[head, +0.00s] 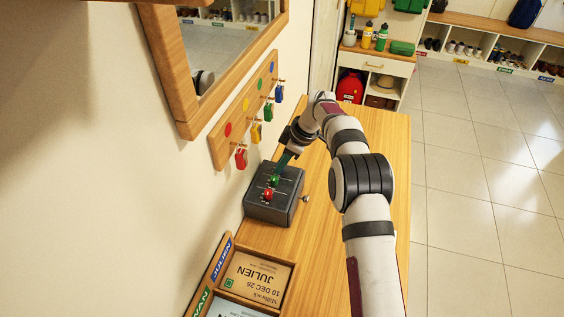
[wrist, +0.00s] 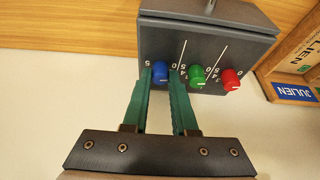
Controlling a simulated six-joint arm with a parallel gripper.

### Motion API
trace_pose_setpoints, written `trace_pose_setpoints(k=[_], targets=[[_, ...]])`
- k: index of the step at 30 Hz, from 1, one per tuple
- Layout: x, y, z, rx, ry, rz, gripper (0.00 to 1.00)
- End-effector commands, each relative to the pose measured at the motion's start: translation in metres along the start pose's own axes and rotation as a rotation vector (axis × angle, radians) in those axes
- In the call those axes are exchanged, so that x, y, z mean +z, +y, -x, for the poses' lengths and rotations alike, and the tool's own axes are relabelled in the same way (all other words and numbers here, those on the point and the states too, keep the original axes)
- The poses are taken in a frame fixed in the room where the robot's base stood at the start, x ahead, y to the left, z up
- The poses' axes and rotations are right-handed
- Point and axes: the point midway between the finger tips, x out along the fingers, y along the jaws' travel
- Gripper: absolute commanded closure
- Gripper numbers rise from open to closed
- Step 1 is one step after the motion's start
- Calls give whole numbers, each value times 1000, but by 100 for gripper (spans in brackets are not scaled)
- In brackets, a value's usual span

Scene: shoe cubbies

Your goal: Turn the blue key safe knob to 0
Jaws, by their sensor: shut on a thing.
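The key safe is a dark grey box (head: 258,208) on the wooden bench top against the wall; its face also shows in the wrist view (wrist: 215,50). In the wrist view a blue knob (wrist: 161,69), a green knob (wrist: 196,74) and a red knob (wrist: 231,79) sit in a row on it. My gripper (wrist: 161,77) has one green finger on each side of the blue knob and is shut on it. The fingers partly cover the printed numbers around this knob, so its exact setting is unclear. In the head view my gripper (head: 283,162) hides the blue knob.
The green knob is close beside my right finger in the wrist view. Key hooks with coloured tags (head: 240,158) hang on the wall above the safe. A wooden tray (head: 291,290) with a JULIEN card stands nearer. The bench top (head: 318,205) right of the safe is clear.

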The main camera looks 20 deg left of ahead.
Motion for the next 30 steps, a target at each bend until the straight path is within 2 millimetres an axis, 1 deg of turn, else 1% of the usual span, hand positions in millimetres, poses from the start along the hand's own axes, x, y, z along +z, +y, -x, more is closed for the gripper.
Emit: trace_pose_setpoints(k=[5,6,11,19,23,26,29,30], targets=[[0,0,0,1,-1,0,100],[0,0,0,1,-1,0,73],[0,0,0,1,-1,-1,44],[0,0,0,1,0,-1,44],[0,0,11,2,0,-1,44],[0,1,34,5,1,-2,44],[0,1,65,6,1,-1,44],[0,1,79,7,1,-2,44]])
